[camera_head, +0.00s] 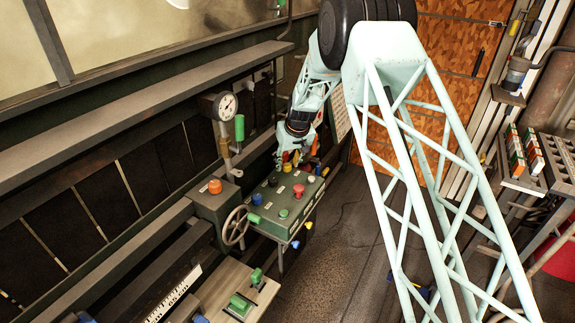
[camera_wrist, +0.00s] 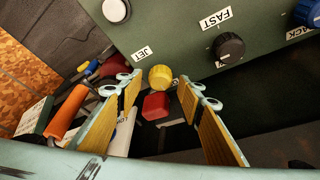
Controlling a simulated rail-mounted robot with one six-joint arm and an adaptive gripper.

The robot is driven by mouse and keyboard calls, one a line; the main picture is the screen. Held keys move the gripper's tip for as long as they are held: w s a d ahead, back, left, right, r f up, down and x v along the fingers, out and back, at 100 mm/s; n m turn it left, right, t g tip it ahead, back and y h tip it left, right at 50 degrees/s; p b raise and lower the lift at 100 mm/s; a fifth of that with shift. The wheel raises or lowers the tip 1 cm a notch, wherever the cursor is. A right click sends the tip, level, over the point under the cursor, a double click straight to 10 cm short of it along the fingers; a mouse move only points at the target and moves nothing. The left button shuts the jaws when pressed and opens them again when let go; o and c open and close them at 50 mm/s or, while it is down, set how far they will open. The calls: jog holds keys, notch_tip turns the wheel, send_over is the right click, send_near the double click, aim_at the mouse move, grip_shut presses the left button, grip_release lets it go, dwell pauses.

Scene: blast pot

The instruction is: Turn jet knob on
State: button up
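A green control panel (camera_head: 284,205) stands in the middle of the head view, with my gripper (camera_head: 293,157) at its far end. In the wrist view, a JET label (camera_wrist: 143,53) is on the panel face near its edge. A yellow knob (camera_wrist: 160,77) is closest to that label, at the panel edge. My gripper (camera_wrist: 161,88) is open, with the yellow knob between its fingertips and a visible gap on each side. I cannot tell whether either finger touches it. A red block-shaped part (camera_wrist: 155,105) shows below the yellow knob, also between the fingers.
A red button (camera_head: 298,190) is on the panel. A handwheel (camera_head: 235,225) and pressure gauge (camera_head: 226,105) stand left. Orange-handled tools (camera_wrist: 68,112) lie left in the wrist view.

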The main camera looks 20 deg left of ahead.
jog(key=shift+a+f, duration=0.1)
jog(key=shift+f, duration=0.1)
jog(key=c, duration=0.9)
jog(key=shift+m+h+p, duration=0.3)
jog(key=shift+m+p, duration=0.5)
jog(key=shift+p, duration=0.1)
jog(key=o, duration=0.9)
jog(key=shift+r, duration=0.1)
